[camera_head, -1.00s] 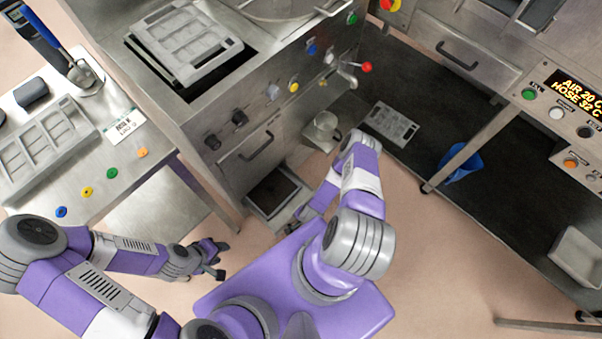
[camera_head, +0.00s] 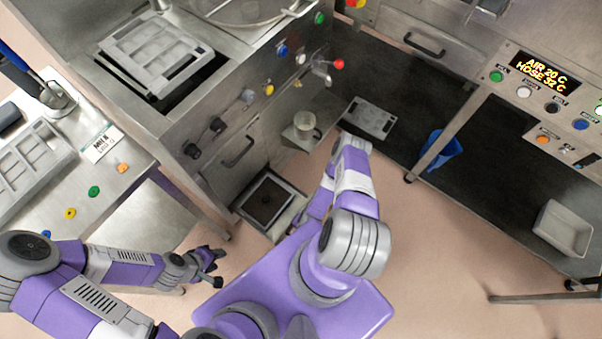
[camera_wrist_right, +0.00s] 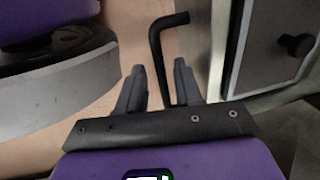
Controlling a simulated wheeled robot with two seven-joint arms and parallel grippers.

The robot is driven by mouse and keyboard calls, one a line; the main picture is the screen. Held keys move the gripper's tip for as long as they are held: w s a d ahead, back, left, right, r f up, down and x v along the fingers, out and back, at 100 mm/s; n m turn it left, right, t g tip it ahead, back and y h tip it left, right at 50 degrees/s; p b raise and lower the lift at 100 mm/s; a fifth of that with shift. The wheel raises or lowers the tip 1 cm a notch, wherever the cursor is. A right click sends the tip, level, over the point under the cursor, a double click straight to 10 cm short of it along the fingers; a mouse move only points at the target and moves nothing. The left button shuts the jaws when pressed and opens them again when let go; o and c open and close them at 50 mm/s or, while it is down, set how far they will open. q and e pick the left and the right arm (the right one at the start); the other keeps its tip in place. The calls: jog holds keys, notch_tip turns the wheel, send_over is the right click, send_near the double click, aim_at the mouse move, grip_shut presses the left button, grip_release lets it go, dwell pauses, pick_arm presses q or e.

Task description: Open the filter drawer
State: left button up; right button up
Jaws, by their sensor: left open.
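A grey cabinet has a front panel with a dark bar handle (camera_head: 238,152) in the head view. Low at its foot a square tray with a dark inset (camera_head: 268,199) shows beside my right arm. I cannot tell which of these is the filter drawer. In the right wrist view my right gripper (camera_wrist_right: 159,72) is open, and a black bent bar (camera_wrist_right: 160,50) reaches down between or just behind its fingers; contact cannot be told. My right gripper is mostly hidden behind its arm in the head view. My left gripper (camera_head: 214,268) is open and empty over the floor.
A framed panel with a dark knob (camera_wrist_right: 295,45) stands close right of my right gripper. A side table (camera_head: 120,190) is at left. A metal cup (camera_head: 304,126), a grey plate (camera_head: 368,118) and a blue bin (camera_head: 440,152) sit beyond.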

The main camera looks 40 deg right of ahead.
notch_tip(320, 180, up, 8)
jog(key=s+p, duration=0.1)
jog(key=p, duration=0.2)
jog(key=shift+s+d+f, duration=0.15)
jog(key=shift+s+f, duration=0.05)
jog(key=shift+f, duration=0.05)
dwell(0.5)
jog(key=w+a+r+n+y, duration=0.1)
jog(key=w+a+r+n, duration=0.15)
jog(key=r, duration=0.35)
jog(key=w+a+r+n+y, duration=0.1)
jog(key=w+a+r+n, duration=0.1)
jog(key=w+r+n, duration=0.25)
jog(key=s+a+r+n+g+y, duration=0.1)
jog(key=a+r+n, duration=0.4)
jog(key=r, duration=0.7)
jog(key=shift+s+a+r+n+g+y, duration=0.35)
jog(key=shift+s+a, duration=0.15)
jog(key=shift+a, duration=0.45)
